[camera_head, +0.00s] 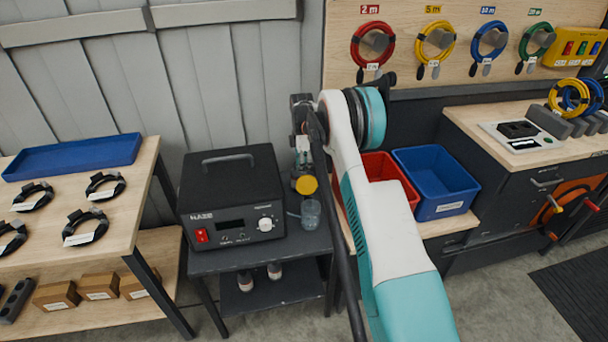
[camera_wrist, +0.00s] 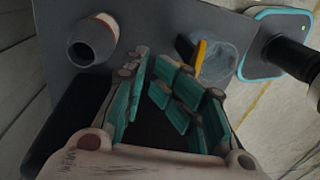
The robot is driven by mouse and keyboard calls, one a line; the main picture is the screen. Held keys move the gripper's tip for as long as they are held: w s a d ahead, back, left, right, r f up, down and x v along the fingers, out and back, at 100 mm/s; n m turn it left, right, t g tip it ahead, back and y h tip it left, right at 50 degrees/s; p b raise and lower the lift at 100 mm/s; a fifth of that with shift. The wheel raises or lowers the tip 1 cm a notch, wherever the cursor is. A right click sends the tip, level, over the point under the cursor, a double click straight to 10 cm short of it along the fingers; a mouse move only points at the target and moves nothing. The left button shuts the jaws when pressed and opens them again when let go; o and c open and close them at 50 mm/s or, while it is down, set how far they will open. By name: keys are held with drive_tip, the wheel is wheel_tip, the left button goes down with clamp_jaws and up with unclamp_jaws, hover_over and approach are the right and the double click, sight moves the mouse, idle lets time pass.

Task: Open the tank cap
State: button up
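The yellow tank cap (camera_head: 306,185) shows as a round disc just above a small clear tank (camera_head: 311,214) beside the haze machine (camera_head: 235,195). In the wrist view the cap (camera_wrist: 200,58) is a thin yellow edge, standing up at the left side of the round, clear tank (camera_wrist: 222,62). It looks tilted up rather than lying flat over the tank. My gripper (camera_wrist: 163,58) has its teal-padded fingers apart with nothing seen between them. The cap is close by the right finger; I cannot tell whether they touch. In the head view my arm partly hides the gripper.
The machine stands on a dark cart (camera_head: 275,285) with bottles on its lower shelf. Red (camera_head: 378,168) and blue (camera_head: 437,183) bins sit to the right. A wooden table (camera_head: 120,215) with cables and a blue tray (camera_head: 75,157) is at left.

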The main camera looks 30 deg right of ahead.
wheel_tip(320, 180, up, 9)
drive_tip(key=w, duration=0.1)
drive_tip(key=shift+d, duration=0.15)
idle(0.4)
